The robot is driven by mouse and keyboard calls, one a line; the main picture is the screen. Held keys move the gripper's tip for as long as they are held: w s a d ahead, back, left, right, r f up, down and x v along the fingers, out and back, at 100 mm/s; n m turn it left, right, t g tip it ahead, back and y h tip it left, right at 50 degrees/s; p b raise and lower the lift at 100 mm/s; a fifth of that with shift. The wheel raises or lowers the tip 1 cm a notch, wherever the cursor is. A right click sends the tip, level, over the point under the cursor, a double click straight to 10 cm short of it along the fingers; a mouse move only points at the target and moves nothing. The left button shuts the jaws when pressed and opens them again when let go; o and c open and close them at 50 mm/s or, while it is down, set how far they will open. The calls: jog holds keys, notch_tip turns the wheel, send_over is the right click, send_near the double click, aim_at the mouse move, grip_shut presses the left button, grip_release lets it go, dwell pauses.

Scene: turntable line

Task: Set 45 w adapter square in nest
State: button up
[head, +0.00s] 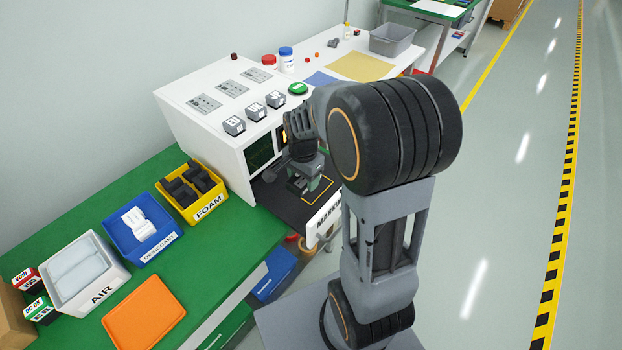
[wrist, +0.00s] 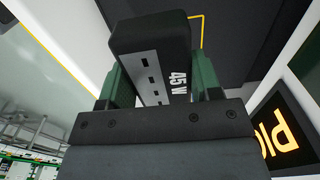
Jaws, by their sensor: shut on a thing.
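My gripper (wrist: 162,78) is shut on the 45 W adapter (wrist: 150,35), a black block with a grey port face and white "45 W" lettering, with a green finger on each side. In the head view my gripper (head: 306,180) is low over the dark pull-out tray (head: 283,206) at the machine's front. An orange outline (head: 328,190) on the tray, likely the nest's edge, shows partly beside the gripper. A yellow line (wrist: 202,32) shows behind the adapter in the wrist view. I cannot tell whether the adapter touches the tray or sits square, since my gripper hides that.
The white machine housing (head: 205,118) stands close behind the gripper. A lit sign (wrist: 280,135) is close at right in the wrist view. Blue (head: 125,243) and yellow (head: 213,204) bins, a white AIR bin (head: 110,278) and an orange tray (head: 145,310) are on the green bench left.

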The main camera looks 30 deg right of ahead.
jog(key=w+d+f, duration=0.1)
jog(key=f, duration=0.1)
jog(key=w+d+f, duration=0.1)
jog(key=w+d, duration=0.1)
jog(key=w+d+f, duration=0.1)
jog(key=f, duration=0.1)
jog(key=shift+w+d+f, duration=0.2)
jog(key=shift+f, duration=0.15)
jog(key=shift+w+d+f, duration=0.3)
jog(key=shift+d+f, duration=0.05)
jog(key=shift+f, duration=0.25)
jog(key=shift+f+p, duration=0.3)
jog(key=shift+f, duration=1.25)
jog(key=shift+f, duration=0.15)
jog(key=o, duration=1)
jog(key=shift+o, duration=0.2)
